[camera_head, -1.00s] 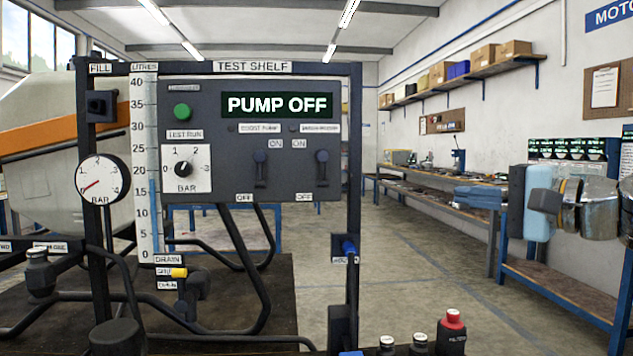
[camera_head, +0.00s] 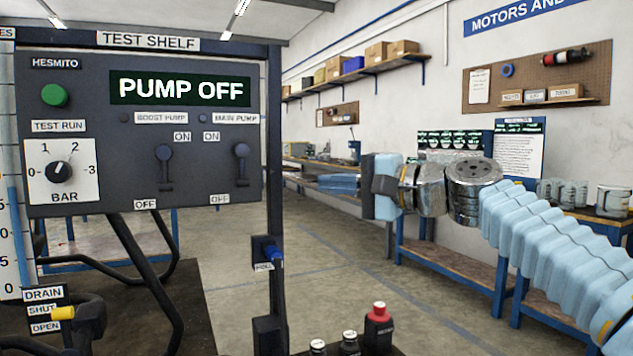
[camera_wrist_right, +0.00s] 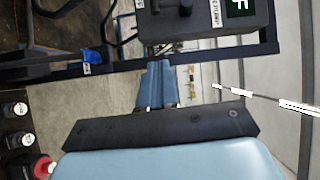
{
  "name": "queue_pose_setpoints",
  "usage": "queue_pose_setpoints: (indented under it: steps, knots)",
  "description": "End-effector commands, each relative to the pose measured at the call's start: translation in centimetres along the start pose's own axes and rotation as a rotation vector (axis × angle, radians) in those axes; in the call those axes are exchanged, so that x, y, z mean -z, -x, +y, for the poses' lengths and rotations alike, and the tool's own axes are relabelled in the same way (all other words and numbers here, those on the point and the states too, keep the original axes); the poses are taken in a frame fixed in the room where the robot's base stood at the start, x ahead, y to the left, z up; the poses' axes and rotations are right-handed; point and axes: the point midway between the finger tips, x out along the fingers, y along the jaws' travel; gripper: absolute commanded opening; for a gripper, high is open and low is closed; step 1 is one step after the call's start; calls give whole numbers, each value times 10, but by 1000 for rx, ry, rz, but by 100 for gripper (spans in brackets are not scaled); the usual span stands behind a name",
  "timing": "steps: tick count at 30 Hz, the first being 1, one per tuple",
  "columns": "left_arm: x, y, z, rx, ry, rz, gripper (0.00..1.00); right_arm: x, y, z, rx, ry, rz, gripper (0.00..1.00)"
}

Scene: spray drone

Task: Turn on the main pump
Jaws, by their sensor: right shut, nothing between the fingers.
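The main pump switch (camera_head: 241,165) is a dark lever on the right of the grey control panel (camera_head: 100,95), with ON above it and OFF below. Its knob shows near the top of its plate; I cannot tell its setting surely. The boost pump switch (camera_head: 165,168) is to its left and looks alike. The display (camera_head: 180,89) reads PUMP OFF. My right gripper (camera_head: 338,184) is shut and empty, apart from the panel, to its right at about switch height. The wrist view shows its closed blue fingers (camera_wrist_right: 157,85) below the panel's edge. My left gripper is out of view.
The frame's right post (camera_head: 275,210) carries a blue-handled valve (camera_head: 272,253). A red-capped bottle (camera_head: 378,325) and smaller bottles stand at the lower front. A pressure knob (camera_head: 58,172) and green button (camera_head: 55,95) are on the panel's left.

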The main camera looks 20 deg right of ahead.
Motion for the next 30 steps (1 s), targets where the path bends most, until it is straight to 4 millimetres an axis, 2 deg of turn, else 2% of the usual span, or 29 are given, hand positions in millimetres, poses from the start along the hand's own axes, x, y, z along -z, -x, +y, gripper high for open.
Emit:
queue_pose_setpoints:
  steps: [9,12,19,30]
  knots:
    - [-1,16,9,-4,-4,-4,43,0,-69,-2,-3,-1,-3,0]
    - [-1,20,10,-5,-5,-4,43,-4,-86,-2,-1,0,-4,0]
    - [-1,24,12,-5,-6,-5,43,-24,-105,0,-2,0,-2,0]
    - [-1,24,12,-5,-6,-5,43,-28,-109,0,-1,0,0,0]
